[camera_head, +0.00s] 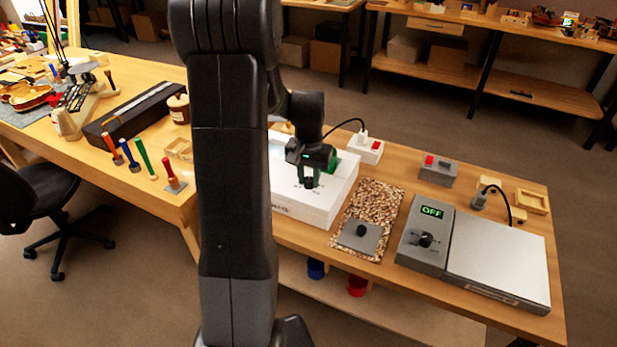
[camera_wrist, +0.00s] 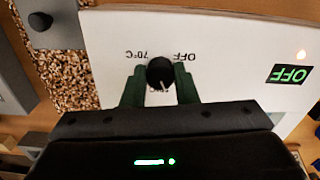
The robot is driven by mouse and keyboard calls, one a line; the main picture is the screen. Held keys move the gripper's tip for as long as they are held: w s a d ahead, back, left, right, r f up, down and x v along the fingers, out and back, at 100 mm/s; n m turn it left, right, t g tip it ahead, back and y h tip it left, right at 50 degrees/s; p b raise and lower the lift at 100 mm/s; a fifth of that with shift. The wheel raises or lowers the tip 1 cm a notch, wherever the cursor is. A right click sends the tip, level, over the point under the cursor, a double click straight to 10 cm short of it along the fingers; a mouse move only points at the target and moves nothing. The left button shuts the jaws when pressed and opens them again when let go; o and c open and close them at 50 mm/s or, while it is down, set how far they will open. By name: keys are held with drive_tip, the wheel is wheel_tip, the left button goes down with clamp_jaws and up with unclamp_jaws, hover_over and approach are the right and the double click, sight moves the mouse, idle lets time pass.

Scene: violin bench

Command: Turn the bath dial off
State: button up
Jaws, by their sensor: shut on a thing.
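The bath is a white box (camera_head: 320,206) on the bench, under my gripper. Its black round dial (camera_wrist: 160,72) shows in the wrist view, between the labels "70°C" and "OFF", which appear upside down. A pale pointer mark on the dial faces the lower side of that view, towards a partly hidden label. The bath's green display (camera_wrist: 289,73) reads OFF, upside down. My gripper (camera_head: 309,182) points down at the box top. In the wrist view its two green fingers (camera_wrist: 160,88) are shut on the dial, one on each side.
A grey hotplate unit (camera_head: 497,262) with its own knob and OFF display stands at the right. A speckled mat (camera_head: 376,201) bearing a grey plate with a black knob (camera_head: 361,230) lies beside the bath.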

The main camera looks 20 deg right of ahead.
sight(310, 179)
drive_tip(key=n, duration=0.4)
drive_tip(key=shift+d+n, duration=0.1)
drive_tip(key=shift+n, duration=0.2)
drive_tip(key=n, duration=0.5)
drive_tip(key=shift+r+n, duration=0.1)
drive_tip(key=shift+n, duration=0.2)
drive_tip(key=n, duration=0.4)
drive_tip(key=shift+d+b, duration=0.1)
drive_tip(key=shift+b, duration=0.2)
drive_tip(key=n, duration=0.5)
drive_tip(key=shift+w, duration=0.1)
drive_tip(key=o, duration=1)
wheel_tip(310, 179, up, 14)
drive_tip(key=shift+f, duration=0.1)
